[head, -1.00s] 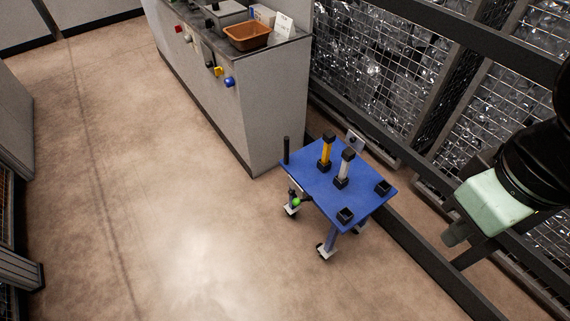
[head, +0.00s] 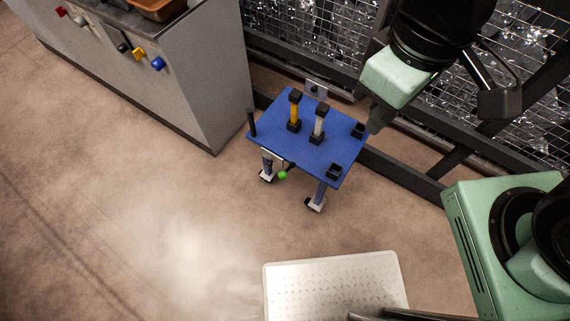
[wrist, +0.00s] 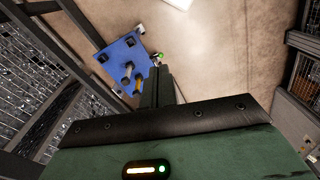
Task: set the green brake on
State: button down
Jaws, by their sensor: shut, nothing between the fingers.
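The blue cart (head: 300,152) stands on the floor near the middle of the head view. The green brake (head: 283,175) is a green ball on a short dark lever, low at the cart's near edge, below the deck. It also shows in the wrist view (wrist: 160,56), at the cart's right corner. My gripper (wrist: 164,72) is shut and empty. In the wrist view its fingertips lie just below the green ball in the picture. In the head view my arm hangs over the cart's right side. I cannot tell if anything touches the brake.
A yellow post (head: 294,112) and a grey post (head: 319,122) stand on the cart deck. A grey cabinet (head: 205,75) with coloured knobs is at the left. A mesh fence (head: 330,40) runs behind the cart.

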aim_at(284, 172)
jog(key=w+a+f+y+b, duration=0.1)
jog(key=w+f+b, duration=0.5)
jog(key=f+b, duration=0.3)
jog(key=w+a+f+n+g+y+b, duration=0.1)
jog(key=w+f+b, duration=0.6)
jog(key=f, duration=0.8)
jog(key=w+a+f+n+y+b, duration=0.1)
jog(key=w+a+f+b, duration=0.2)
jog(key=w+f+b, duration=0.3)
notch_tip(284, 172, down, 7)
jog(key=b, duration=0.5)
jog(key=shift+w+g+y+b, duration=0.3)
jog(key=shift+b, duration=0.1)
jog(key=shift+f, duration=0.1)
jog(key=b+x, duration=0.4)
jog(key=x, duration=1)
jog(key=shift+d+f+b, duration=0.1)
jog(key=shift+b, duration=0.3)
jog(key=shift+s+n, duration=0.15)
jog(key=shift+n, duration=0.15)
